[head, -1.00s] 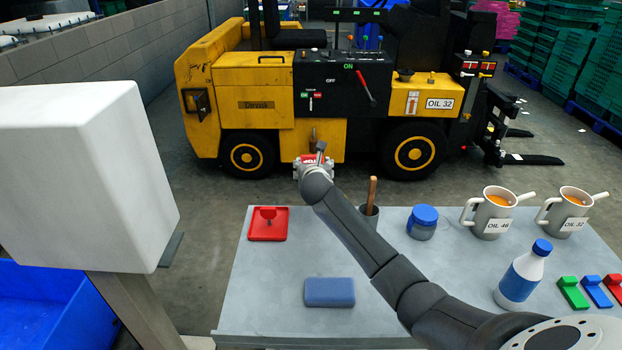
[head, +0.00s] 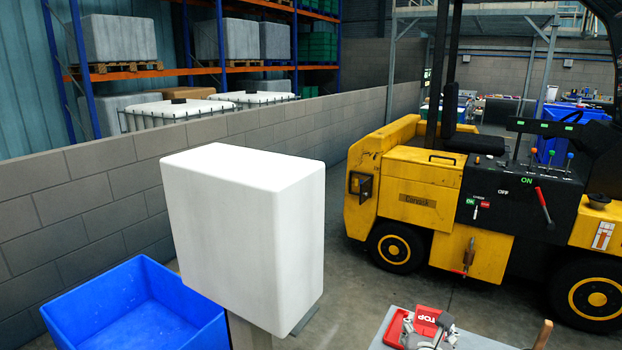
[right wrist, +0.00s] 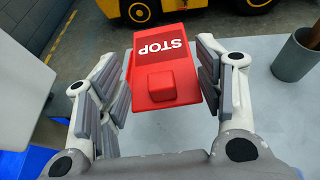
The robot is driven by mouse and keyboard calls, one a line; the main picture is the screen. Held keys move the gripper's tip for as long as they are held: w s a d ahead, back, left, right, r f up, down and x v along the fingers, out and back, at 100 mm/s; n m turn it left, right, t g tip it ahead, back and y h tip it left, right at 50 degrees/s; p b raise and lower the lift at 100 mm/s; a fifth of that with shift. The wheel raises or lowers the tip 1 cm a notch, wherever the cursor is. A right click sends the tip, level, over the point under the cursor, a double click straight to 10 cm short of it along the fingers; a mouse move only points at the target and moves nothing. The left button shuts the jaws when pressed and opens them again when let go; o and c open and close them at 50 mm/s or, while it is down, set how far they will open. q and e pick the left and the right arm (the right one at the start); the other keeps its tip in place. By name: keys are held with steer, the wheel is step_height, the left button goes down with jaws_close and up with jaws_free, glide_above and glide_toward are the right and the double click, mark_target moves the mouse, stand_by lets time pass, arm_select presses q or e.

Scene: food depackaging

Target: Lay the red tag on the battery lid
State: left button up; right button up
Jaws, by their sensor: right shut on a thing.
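My right gripper (head: 430,335) is at the bottom of the head view, shut on the red tag (head: 427,315). In the right wrist view the tag (right wrist: 163,75) sits between the two fingers, with white STOP lettering and a raised red block on its face. The yellow forklift (head: 400,207) stands behind, with a flat yellow top (head: 420,157) beside its black control panel. I cannot tell for sure which surface is the battery lid. The tag is apart from the forklift. My left gripper is not in view.
A grey table (head: 480,342) shows at the bottom, with a red tray (head: 393,328) partly hidden behind the gripper. A large white block (head: 235,240) and a blue bin (head: 130,310) stand to the left. Grey floor (head: 345,290) is open before the forklift.

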steer(key=s+a+r, duration=0.2)
steer(key=s, duration=0.6)
steer(key=s+a+r+h, duration=0.1)
steer(key=s+a+r, duration=0.1)
steer(key=s, duration=0.7)
steer(key=shift+s+a+m, duration=0.3)
steer(key=shift+a+m, duration=0.1)
steer(key=shift+a, duration=0.3)
